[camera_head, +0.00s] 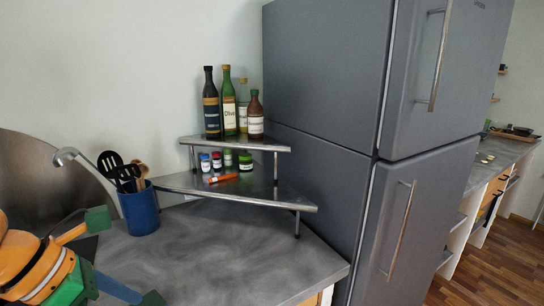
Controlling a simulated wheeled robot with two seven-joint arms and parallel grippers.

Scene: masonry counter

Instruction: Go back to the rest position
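My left gripper (124,258) comes in at the lower left, in front of and above the grey counter (220,255). My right gripper is not in view.
A two-tier metal corner shelf (285,198) holds several bottles (229,103) above, and small jars (217,161) and an orange item (223,178) below. The cup holds a ladle and other utensils. A grey fridge (330,80) stands at right. The counter's front middle is clear.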

